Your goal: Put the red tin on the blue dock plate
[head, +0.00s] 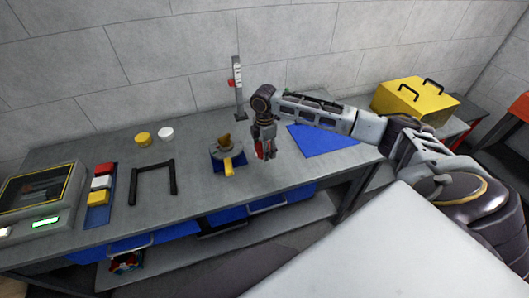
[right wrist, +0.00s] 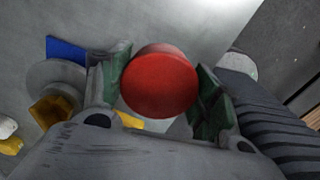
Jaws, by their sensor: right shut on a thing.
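The red tin (right wrist: 160,82) is between the two green-padded fingers of my right gripper (right wrist: 160,100), which is shut on it. In the head view the red tin (head: 261,152) shows only partly between the fingers of my right gripper (head: 265,152). The gripper points down over the bench, left of the blue dock plate (head: 325,141). The plate lies flat on the bench, bare where I see it; my right arm crosses above its back edge. How high the tin is above the bench I cannot tell. My left gripper is not in view.
A blue holder with a yellow-handled item (head: 228,165) stands just left of the gripper. A post (head: 238,90) rises behind. A yellow case (head: 415,98) stands right.

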